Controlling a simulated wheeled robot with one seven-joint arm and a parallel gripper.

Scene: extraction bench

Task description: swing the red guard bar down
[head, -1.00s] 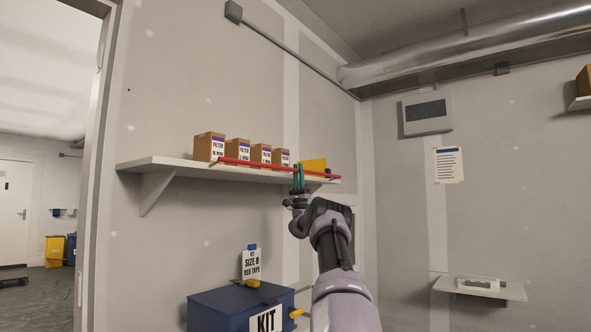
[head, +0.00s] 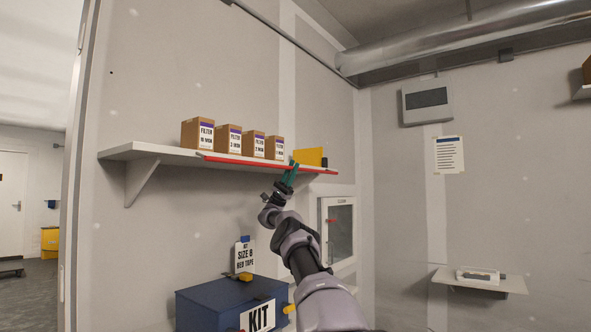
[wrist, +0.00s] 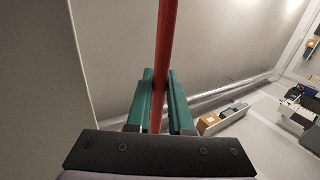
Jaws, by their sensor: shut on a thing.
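The red guard bar (head: 245,161) runs along the front edge of the wall shelf (head: 125,152), level with the shelf board and just below the filter boxes. My gripper (head: 291,170) has green fingers and is at the right part of the bar. In the wrist view the red bar (wrist: 166,45) passes between the green fingers of my gripper (wrist: 159,90), which are shut on it. The bar's right end shows just past the fingers in the head view.
Several filter boxes (head: 228,139) and a yellow item (head: 309,157) stand on the shelf. Below are a blue kit box (head: 205,299) and a size card (head: 244,256). A glass-fronted wall cabinet (head: 340,232) is right of my arm. A small shelf (head: 500,283) is on the right wall.

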